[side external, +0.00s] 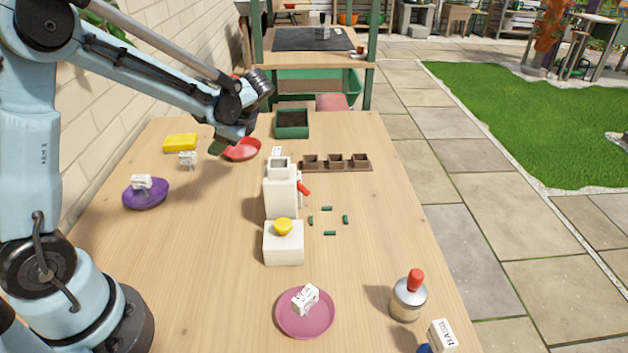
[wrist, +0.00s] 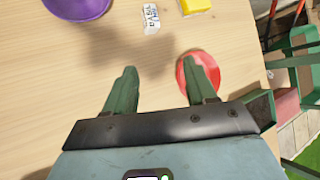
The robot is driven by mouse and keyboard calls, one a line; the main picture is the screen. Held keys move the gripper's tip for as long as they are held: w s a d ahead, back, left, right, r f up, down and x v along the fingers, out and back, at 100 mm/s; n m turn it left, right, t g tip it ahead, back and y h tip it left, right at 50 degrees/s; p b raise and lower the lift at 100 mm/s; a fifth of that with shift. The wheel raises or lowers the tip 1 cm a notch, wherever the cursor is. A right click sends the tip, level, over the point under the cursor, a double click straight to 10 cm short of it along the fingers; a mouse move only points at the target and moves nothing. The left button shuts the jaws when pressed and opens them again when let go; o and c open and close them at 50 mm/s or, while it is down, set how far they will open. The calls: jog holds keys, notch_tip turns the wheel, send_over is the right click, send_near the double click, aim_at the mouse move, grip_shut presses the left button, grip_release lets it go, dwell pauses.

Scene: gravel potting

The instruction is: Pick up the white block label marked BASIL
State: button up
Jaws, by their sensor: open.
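A white block label (side external: 441,336) at the bottom right edge of the side external view appears to read BASIL; it is on or beside a blue thing, partly cut off. Another white block label (side external: 187,159) stands on the table near the yellow block; in the wrist view it shows at the top (wrist: 151,18), its lettering too small to read surely. More white labels lie on the purple dish (side external: 146,200) and the pink dish (side external: 304,322). My gripper (wrist: 163,72) is open and empty above the table, its right finger over the red dish (wrist: 190,80).
A yellow block (side external: 181,142) lies at the back left. A white dispenser (side external: 280,195), brown seedling pots (side external: 336,162), a green tray (side external: 291,124) and a red-topped can (side external: 408,298) stand on the table. Several small green pieces lie mid-table. The left-middle tabletop is clear.

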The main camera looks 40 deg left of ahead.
aim_at(196, 161)
jog(key=a+f+g, duration=0.1)
jog(key=a+f, duration=0.1)
jog(key=a+f+m+g+y, duration=0.1)
jog(key=a+f+g, duration=0.1)
jog(key=s+a+f+m+g+y, duration=0.1)
jog(key=a+f+g, duration=0.1)
jog(key=f, duration=0.1)
jog(key=shift+s+a+f+m+g+y, duration=0.3)
jog(key=shift+s+f+g+y, duration=0.2)
jog(key=shift+f+g, duration=0.1)
jog(key=shift+x, duration=2.35)
jog(key=shift+f, duration=0.1)
jog(key=shift+c, duration=0.2)
grip_shut()
